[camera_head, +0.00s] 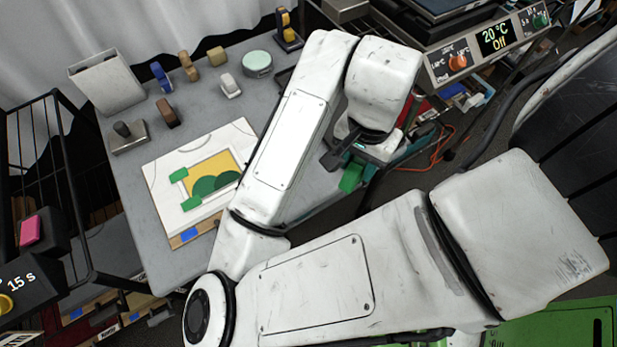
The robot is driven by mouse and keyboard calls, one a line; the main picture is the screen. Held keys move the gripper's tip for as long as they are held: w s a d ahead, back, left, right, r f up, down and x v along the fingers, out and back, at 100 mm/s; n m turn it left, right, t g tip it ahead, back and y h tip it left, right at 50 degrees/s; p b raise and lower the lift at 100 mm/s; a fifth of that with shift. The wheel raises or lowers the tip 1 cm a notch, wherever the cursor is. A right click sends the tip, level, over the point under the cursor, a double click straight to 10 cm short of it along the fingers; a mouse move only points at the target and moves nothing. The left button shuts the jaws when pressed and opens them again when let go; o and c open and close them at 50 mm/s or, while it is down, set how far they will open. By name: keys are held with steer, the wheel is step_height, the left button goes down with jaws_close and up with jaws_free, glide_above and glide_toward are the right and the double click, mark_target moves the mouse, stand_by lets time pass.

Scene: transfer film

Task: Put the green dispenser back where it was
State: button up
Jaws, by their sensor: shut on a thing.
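The green dispenser (351,178) is in my gripper (346,160), beside the right edge of the grey table. The gripper is shut on it, and my arm links partly cover this spot. The dispenser seems to hang clear of the table top, but I cannot tell its height. A white board (163,170) with a yellow and green film picture lies on the table (145,215). My forearm hides its right side.
Small dispensers in blue (161,77), brown (167,113), tan (217,56) and white (230,86) stand at the back of the table. A round mint tin (257,63) and a tall grey bin (107,84) stand there too. A heater panel (490,40) is at upper right.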

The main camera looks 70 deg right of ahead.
steer(key=shift+s+a+f, duration=0.1)
steer(key=shift+s+a, duration=0.2)
steer(key=shift+s, duration=0.25)
steer(key=shift+f, duration=0.1)
steer(key=w+d+f+b, duration=0.1)
steer(key=w+f, duration=0.3)
steer(key=w+d+f+b, duration=0.1)
steer(key=w+f, duration=0.3)
steer(key=w+d+f+b, duration=0.1)
steer(key=w+f, duration=0.3)
steer(key=w, duration=0.1)
steer(key=shift+w+f, duration=0.1)
steer(key=shift+f+m, duration=0.25)
steer(key=shift+m, duration=0.05)
